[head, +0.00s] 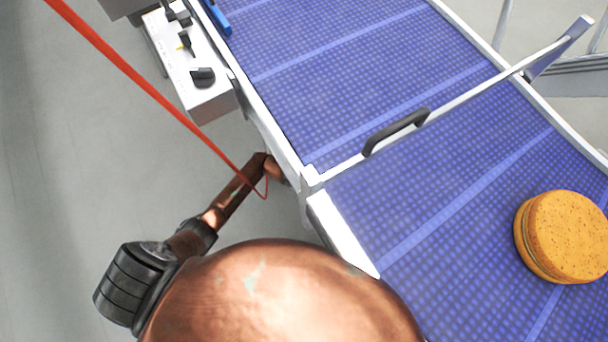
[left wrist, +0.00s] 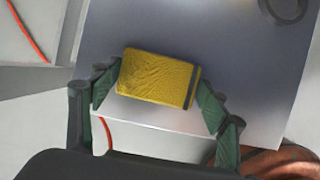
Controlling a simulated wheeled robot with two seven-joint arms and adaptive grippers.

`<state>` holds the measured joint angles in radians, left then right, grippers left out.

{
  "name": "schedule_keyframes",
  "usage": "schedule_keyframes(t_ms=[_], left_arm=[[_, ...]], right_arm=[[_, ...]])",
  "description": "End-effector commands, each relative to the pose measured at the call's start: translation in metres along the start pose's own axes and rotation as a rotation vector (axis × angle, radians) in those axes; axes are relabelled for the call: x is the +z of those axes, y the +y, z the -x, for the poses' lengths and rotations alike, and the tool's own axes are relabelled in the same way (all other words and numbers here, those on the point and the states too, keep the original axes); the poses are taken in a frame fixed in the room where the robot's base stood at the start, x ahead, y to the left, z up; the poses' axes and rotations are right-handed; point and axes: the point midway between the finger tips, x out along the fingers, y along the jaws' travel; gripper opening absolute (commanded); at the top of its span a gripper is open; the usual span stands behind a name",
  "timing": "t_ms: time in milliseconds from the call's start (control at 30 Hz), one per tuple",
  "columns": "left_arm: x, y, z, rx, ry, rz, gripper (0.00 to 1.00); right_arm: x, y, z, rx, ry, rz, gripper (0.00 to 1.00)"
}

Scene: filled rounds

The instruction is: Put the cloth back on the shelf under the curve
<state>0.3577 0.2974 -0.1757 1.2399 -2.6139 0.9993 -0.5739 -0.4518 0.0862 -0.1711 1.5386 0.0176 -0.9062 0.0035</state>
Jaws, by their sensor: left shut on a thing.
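The cloth (left wrist: 155,78) is a yellow, folded, wrinkled block with a dark stripe near its right end, seen in the left wrist view. My left gripper (left wrist: 158,84) has its green fingers against the two ends of the cloth and is shut on it. A flat grey panel (left wrist: 200,35), which looks like the shelf, lies behind the cloth. I cannot tell whether the cloth touches it. In the head view my left gripper and the cloth are hidden below the conveyor's edge. My right gripper is in neither view.
A conveyor with a blue mesh belt (head: 340,50) fills the right of the head view. A round filled cake (head: 568,237) lies on it. A bar with a black handle (head: 396,132) crosses the belt. A control box (head: 212,102) and a red cable (head: 140,82) are at left.

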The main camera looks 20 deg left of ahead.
Motion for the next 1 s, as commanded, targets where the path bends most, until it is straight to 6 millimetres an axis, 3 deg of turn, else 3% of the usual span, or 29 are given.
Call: schedule_keyframes(t_ms=[400,433,667,1000], left_arm=[[-0.001,0.0007,-0.0023,0.001,0.0,0.0,0.5],[-0.001,0.0006,-0.0021,0.001,0.0,0.0,0.7],[-0.0007,0.0007,-0.0017,0.001,-0.001,0.0,0.86],[0.0001,0.0006,-0.0003,0.001,-0.001,0.0,0.86]], right_arm=[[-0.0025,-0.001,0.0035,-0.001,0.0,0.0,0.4],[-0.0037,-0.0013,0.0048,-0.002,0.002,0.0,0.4],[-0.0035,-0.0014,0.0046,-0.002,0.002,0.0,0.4],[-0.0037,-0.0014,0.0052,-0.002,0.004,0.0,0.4]])
